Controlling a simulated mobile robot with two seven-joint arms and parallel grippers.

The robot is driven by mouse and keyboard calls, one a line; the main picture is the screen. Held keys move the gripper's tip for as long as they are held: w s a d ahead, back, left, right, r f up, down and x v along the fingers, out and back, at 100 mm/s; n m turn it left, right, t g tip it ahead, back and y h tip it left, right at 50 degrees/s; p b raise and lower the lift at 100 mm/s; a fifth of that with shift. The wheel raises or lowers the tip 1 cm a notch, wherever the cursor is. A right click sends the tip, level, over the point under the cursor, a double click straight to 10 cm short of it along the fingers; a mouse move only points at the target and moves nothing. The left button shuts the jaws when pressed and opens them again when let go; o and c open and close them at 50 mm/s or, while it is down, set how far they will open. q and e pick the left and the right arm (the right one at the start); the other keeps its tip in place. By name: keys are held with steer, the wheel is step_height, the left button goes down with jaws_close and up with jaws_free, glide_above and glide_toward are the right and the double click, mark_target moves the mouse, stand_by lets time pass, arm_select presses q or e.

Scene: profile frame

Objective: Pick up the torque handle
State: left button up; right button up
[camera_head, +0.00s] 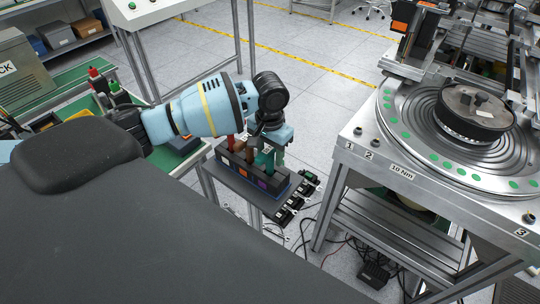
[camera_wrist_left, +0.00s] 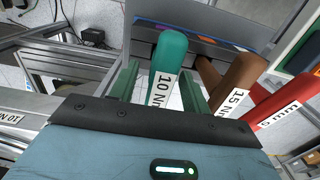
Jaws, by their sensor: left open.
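A teal handle marked "10 N…" (camera_wrist_left: 170,52) stands in a dark holder (camera_head: 240,170) on a small side shelf. My left gripper (camera_head: 272,150) is over the right end of this holder, pointing down. In the left wrist view my left gripper (camera_wrist_left: 158,88) is open, with one finger on each side of the teal handle. I cannot tell whether either finger touches it. My left gripper and arm partly hide the holder in the head view.
A metal workbench (camera_head: 345,150) labelled "10 Nm" stands to the right, carrying a round ribbed turntable (camera_head: 400,112) with a dark drum (camera_head: 476,110). Small black parts (camera_head: 288,208) lie beside the holder. Cables and a black box (camera_head: 373,273) are on the floor.

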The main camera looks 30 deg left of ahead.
arm_select(q)
jaws_close()
steer(key=shift+r, duration=0.1)
